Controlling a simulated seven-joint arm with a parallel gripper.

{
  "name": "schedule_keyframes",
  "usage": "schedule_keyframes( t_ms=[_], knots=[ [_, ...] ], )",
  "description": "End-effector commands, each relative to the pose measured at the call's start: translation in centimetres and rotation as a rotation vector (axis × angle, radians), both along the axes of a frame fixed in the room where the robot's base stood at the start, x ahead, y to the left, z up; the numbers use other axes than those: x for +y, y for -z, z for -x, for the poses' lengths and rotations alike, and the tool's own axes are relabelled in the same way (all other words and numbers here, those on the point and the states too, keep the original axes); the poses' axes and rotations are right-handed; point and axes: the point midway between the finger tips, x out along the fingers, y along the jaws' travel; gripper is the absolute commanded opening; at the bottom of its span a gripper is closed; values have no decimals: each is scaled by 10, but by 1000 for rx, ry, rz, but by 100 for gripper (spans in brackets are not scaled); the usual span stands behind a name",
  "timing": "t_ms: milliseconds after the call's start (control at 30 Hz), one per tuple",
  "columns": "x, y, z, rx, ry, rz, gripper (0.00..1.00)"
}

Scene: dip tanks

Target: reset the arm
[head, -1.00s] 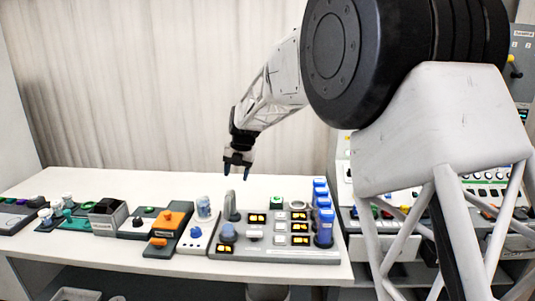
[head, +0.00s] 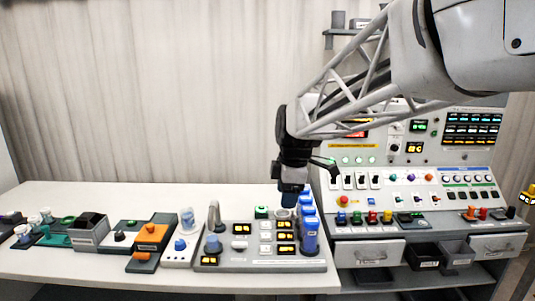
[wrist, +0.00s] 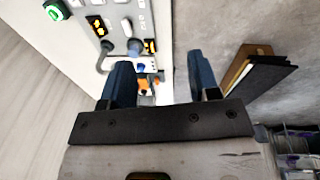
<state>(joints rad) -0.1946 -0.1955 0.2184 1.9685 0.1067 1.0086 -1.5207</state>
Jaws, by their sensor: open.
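My gripper (head: 292,192) hangs pointing down in the head view, above or in front of the back right part of the grey dip-tank unit (head: 262,262). Its height over the unit is hard to judge. In the wrist view my gripper (wrist: 162,80) shows two dark blue fingers spread wide apart. Nothing is between them. Past the fingers lie part of a panel with lit orange displays (wrist: 97,25), the white table edge and grey floor.
Several blue containers (head: 309,236) stand along the unit's right side, close to my gripper. A tall grey post (head: 214,214) rises at its left. The control console (head: 415,185) fills the right. The white table (head: 110,200) is clear at the back left.

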Motion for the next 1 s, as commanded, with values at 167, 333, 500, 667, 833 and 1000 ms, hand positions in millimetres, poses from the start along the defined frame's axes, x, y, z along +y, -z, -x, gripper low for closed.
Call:
schedule_keyframes(
  t_ms=[167, 333, 500, 667, 833, 1000],
  knots=[
    [-32, -2, 48, 6, 264, -18, 56],
    [-58, 2, 94, 12, 520, -40, 56],
    [-81, 10, 141, 15, 775, -66, 56],
    [-99, 21, 184, 14, 1015, -96, 56],
    [-116, 36, 229, 13, 1268, -134, 56],
    [-129, 53, 268, 10, 1487, -169, 56]
  ],
)
